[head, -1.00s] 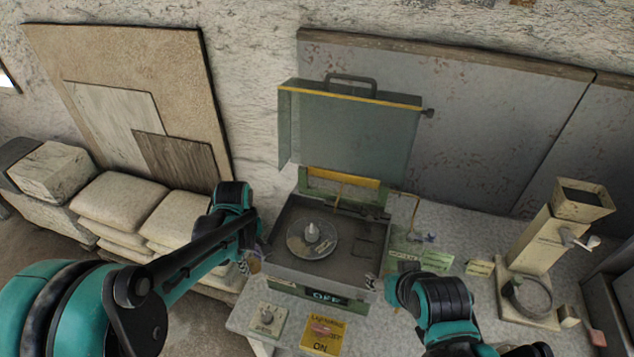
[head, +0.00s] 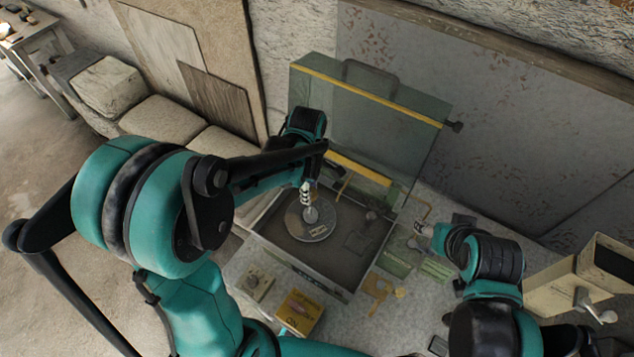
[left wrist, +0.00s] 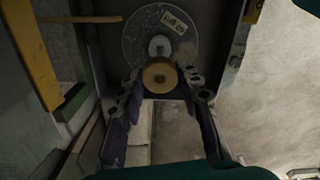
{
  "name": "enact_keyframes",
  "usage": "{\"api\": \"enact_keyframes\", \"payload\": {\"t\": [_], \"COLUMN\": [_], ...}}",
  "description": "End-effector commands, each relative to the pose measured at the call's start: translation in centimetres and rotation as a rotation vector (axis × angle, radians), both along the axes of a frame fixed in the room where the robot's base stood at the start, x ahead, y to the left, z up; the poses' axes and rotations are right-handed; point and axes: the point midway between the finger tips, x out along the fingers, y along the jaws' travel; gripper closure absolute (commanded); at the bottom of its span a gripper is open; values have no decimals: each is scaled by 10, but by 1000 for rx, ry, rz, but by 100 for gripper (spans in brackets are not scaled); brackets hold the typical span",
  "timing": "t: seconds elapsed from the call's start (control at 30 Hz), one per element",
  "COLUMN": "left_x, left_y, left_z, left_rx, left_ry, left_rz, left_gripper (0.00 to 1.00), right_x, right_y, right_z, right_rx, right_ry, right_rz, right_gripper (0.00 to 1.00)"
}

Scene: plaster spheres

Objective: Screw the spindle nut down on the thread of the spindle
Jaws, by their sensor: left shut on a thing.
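The spindle (head: 311,214) stands up from the middle of a grey disc (head: 326,226) inside the open machine box (head: 360,262). My left gripper (head: 307,192) is over the disc, close above the spindle. In the left wrist view its fingers (left wrist: 162,82) are shut on the round, brass-coloured spindle nut (left wrist: 159,71). The pale spindle tip (left wrist: 159,45) shows just beyond the nut in that view. I cannot tell whether the nut touches the thread. My right gripper (head: 422,230) is right of the box; its jaws are too small to read.
The box's greenish lid (head: 365,120) stands raised behind it. A yellow switch box (head: 300,311) and a small knob box (head: 254,283) sit in front. A beige stand with a crank (head: 585,285) is at the right. Sacks (head: 165,122) lie at the left.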

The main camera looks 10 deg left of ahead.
Motion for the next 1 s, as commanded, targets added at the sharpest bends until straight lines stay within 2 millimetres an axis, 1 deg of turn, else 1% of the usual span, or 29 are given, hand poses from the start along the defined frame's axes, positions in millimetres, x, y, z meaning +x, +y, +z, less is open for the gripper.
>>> {"api": "enact_keyframes", "payload": {"t": [0.33,0.47,0.8,1.0], "left_x": [0,0,0,0], "left_y": [-1,0,0,0], "left_z": [-2,-11,-41,-49], "left_rx": [0,0,0,0], "left_ry": [0,0,0,0], "left_rz": [-1,-1,-1,-1], "left_gripper": [100,100,100,100], "right_x": [0,0,0,0], "right_y": [0,0,0,0], "right_z": [-5,-12,-40,-47], "right_rx": [0,0,0,0], "right_ry": [0,0,0,0], "right_rz": [0,0,0,0], "right_gripper": [40,40,40,40]}}
